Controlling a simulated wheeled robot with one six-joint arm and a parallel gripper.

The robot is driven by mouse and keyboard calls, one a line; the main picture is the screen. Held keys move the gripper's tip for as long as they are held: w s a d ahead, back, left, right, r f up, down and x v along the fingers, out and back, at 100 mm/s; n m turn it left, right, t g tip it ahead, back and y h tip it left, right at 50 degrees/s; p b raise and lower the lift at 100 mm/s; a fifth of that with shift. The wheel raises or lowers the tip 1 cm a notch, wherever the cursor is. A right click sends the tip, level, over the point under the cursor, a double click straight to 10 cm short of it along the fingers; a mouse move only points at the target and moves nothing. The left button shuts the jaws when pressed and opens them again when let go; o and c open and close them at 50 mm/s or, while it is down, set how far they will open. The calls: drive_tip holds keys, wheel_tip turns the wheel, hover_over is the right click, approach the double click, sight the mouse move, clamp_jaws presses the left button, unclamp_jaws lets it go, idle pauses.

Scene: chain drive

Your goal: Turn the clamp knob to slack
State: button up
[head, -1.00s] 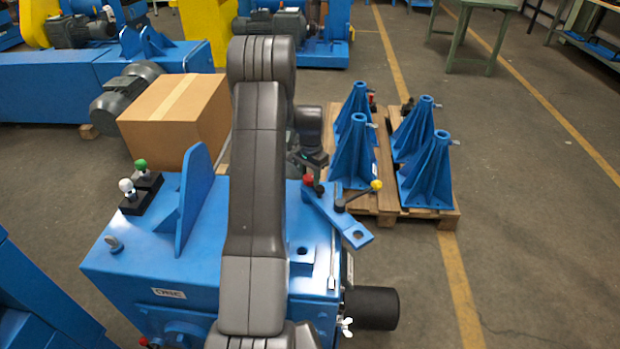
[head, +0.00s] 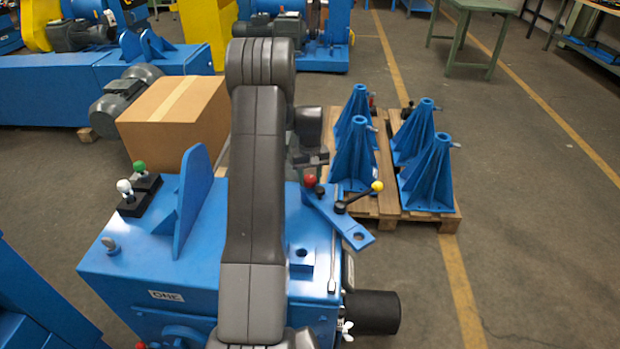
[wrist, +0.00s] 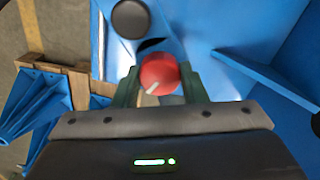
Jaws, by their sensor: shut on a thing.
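In the wrist view a round red knob (wrist: 158,74) with a white pointer line sits between the two green fingers of my gripper (wrist: 159,82). The fingers are shut on it from both sides, and the white line points to the lower left. In the head view a red knob (head: 310,180) shows just right of my arm, below my wrist, at the far right corner of the blue machine (head: 120,258). My fingers are hard to make out there, partly behind my arm.
A round black part (wrist: 130,18) lies close beside the red knob. A black lever with a yellow ball (head: 377,187) and a blue arm plate (head: 355,236) stand to its right. A cardboard box (head: 160,120) is at left; a pallet (head: 445,218) with blue stands lies beyond.

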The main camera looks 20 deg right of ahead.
sight(310, 178)
drive_tip(key=shift+n, duration=2.1)
drive_tip(key=o, duration=1)
drive_tip(key=shift+c, duration=0.2)
wheel_tip(310, 178, up, 14)
drive_tip(key=shift+f, duration=0.1)
wheel_tip(310, 178, down, 14)
drive_tip(key=shift+r, duration=0.1)
